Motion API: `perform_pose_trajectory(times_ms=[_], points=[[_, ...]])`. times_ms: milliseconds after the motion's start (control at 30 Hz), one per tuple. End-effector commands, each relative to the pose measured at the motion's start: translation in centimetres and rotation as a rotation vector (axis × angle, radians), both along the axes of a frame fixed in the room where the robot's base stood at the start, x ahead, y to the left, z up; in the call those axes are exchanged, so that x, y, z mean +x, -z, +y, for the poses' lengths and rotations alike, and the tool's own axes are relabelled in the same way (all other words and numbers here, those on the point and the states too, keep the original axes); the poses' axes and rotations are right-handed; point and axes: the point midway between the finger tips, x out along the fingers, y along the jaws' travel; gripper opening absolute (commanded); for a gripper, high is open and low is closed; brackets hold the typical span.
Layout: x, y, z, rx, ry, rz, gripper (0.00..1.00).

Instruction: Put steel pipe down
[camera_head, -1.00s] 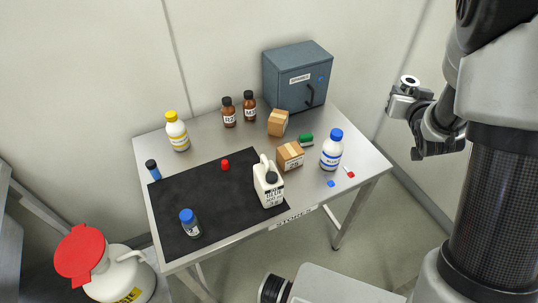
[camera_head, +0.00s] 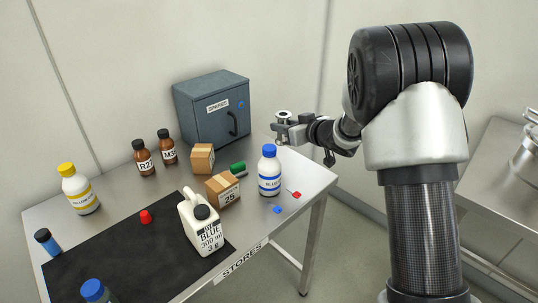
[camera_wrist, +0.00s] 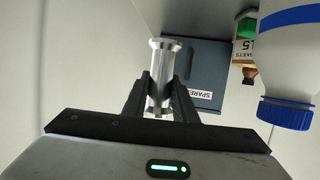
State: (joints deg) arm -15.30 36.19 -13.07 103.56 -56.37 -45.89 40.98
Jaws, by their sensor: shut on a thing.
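My gripper (camera_head: 281,134) is shut on the steel pipe (camera_head: 284,113), a short shiny piece with a wider rim at its end. In the wrist view the pipe (camera_wrist: 164,68) stands between the two dark fingers (camera_wrist: 161,95), with both rims showing. In the head view the gripper is at the right end of the stores table (camera_head: 318,178), right of the grey spares cabinet and behind the blue-capped bottle. I cannot tell how high the pipe is above the table.
The spares cabinet (camera_head: 212,108) stands at the back. The blue-capped white bottle (camera_head: 269,172) and a cardboard box (camera_head: 222,190) are near the gripper. Small red (camera_head: 296,195) and blue (camera_head: 277,209) pieces lie near the front right edge. A black mat (camera_head: 120,250) covers the left.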

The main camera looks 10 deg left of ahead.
Motion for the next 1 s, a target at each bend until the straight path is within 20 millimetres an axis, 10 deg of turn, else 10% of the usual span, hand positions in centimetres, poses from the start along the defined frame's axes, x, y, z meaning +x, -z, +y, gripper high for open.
perform_pose_trajectory(times_ms=[500, 867, 900, 1000], points=[[0.0, 7.7, 0.0, -0.001, 0.0, -0.001, 0.0], [0.0, 8.0, -0.1, -0.001, 0.002, -0.002, 0.0], [0.0, 8.1, -0.1, -0.002, 0.002, 0.0, 0.3], [0.0, 8.1, -0.1, -0.002, 0.002, 0.0, 0.44]])
